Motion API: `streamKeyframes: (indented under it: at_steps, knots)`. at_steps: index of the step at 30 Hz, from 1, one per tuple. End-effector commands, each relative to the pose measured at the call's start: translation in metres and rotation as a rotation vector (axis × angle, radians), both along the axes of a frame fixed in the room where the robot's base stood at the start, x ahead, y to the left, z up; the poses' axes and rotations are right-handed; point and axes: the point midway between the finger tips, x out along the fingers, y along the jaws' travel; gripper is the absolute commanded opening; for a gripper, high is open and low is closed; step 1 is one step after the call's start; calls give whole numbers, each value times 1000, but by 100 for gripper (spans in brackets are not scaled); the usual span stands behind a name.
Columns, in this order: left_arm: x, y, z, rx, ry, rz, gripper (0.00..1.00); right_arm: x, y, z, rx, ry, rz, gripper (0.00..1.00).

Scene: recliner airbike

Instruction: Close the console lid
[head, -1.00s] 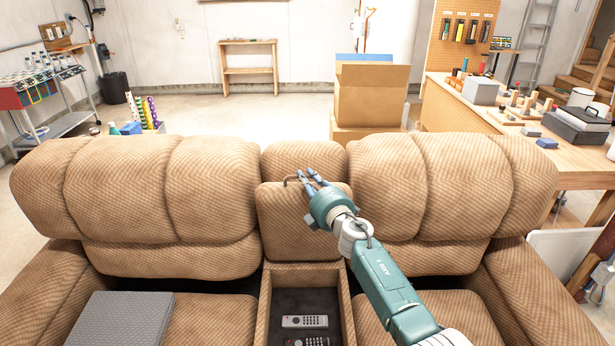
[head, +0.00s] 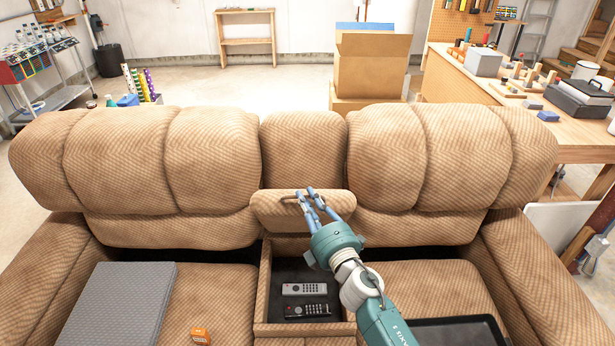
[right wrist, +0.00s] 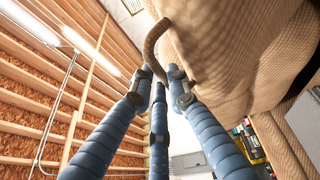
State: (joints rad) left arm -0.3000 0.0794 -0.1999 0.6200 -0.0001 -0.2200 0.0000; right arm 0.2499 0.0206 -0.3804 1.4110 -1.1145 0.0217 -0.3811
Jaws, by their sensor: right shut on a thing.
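The console lid (head: 272,212) is a tan padded panel in the middle of the sofa, tilted forward between upright and flat over the back of the console box (head: 262,300). The box is open at the front and holds two remotes, a silver one (head: 304,289) and a black one (head: 307,311). My right gripper (head: 305,196) is at the lid's upper edge, shut on its handle. In the right wrist view, the curved brown handle (right wrist: 153,42) lies at the fingertips (right wrist: 158,85), beside the lid's fabric (right wrist: 235,50). My left gripper is not in view.
A black flat object (head: 460,332) lies on the right seat. The backrests (head: 305,150) stand close behind the lid. A workbench (head: 575,140) is at the right.

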Motion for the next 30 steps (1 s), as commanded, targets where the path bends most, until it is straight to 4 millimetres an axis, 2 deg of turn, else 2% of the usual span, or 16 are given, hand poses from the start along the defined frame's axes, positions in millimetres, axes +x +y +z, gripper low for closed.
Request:
streamKeyframes:
  at_steps: [1, 3, 10, 16, 28, 29, 30]
  knots:
    - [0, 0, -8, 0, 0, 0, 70, -14, -1, -18, -1, 11, -2, 0]
    - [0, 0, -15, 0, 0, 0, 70, -28, -1, -29, -1, 11, -2, 0]
    - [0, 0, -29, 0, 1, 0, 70, -58, -1, -51, -2, 13, -3, 0]
    - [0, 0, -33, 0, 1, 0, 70, -68, -2, -59, -4, 13, -4, 0]
    - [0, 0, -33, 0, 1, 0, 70, -69, -3, -59, -7, 14, -7, 0]
    - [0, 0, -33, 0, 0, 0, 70, -69, -3, -59, -6, 14, -8, 21]
    - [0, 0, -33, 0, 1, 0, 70, -69, -3, -59, -7, 14, -7, 24]
